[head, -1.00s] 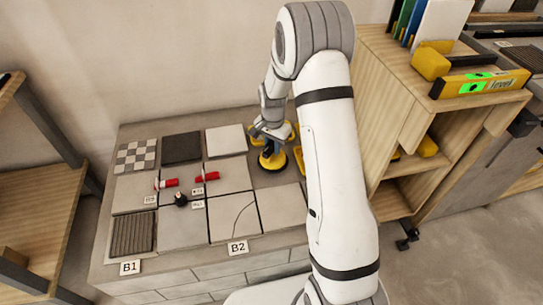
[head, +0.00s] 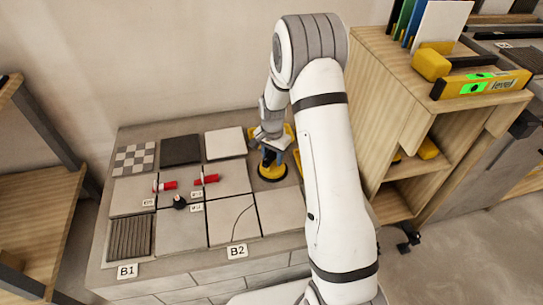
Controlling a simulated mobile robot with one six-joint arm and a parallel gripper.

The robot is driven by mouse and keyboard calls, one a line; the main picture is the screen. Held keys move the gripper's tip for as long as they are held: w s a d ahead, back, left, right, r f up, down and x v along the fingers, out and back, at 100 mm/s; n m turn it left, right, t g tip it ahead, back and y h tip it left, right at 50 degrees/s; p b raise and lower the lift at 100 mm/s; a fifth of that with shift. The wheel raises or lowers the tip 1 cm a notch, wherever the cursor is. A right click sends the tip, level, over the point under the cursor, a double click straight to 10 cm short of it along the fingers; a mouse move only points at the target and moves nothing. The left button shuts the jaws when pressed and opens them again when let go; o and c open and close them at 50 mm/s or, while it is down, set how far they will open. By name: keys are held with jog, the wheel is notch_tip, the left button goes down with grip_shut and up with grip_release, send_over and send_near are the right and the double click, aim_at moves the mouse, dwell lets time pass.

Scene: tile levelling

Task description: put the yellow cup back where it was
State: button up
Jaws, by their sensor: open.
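The yellow cup (head: 272,174) is a suction cup with a round yellow base and a dark upper part. It stands upright at the right part of the tiled bench top, to the right of the grey tiles. My gripper (head: 268,145) is open, pointing down right at the cup's top. Whether the fingers touch the handle is too small to tell. More yellow shows just behind my gripper and beside my arm, partly hidden.
Grey tiles (head: 180,228) with two red-and-white clips (head: 206,179) and a small black knob (head: 180,202) lie left of the cup. A white tile (head: 225,143) lies behind. A wooden shelf (head: 395,110) bearing a yellow level (head: 485,84) stands close on the right.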

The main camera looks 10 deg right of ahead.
notch_tip(320, 180, up, 12)
jog(key=p, duration=0.3)
jog(key=shift+r+p, duration=0.1)
jog(key=shift+p, duration=0.2)
jog(key=s+r+n, duration=0.4)
jog(key=s+r, duration=0.3)
jog(key=s, duration=0.7)
jog(key=s+r+n+t, duration=0.1)
jog(key=s+r+n, duration=0.4)
jog(key=s, duration=0.9)
notch_tip(320, 180, up, 2)
jog(key=shift+s+r, duration=0.1)
jog(key=shift+s, duration=0.1)
notch_tip(320, 180, up, 24)
jog(key=t+p, duration=0.1)
jog(key=p, duration=2)
jog(key=shift+f+t, duration=0.25)
jog(key=shift+t, duration=0.05)
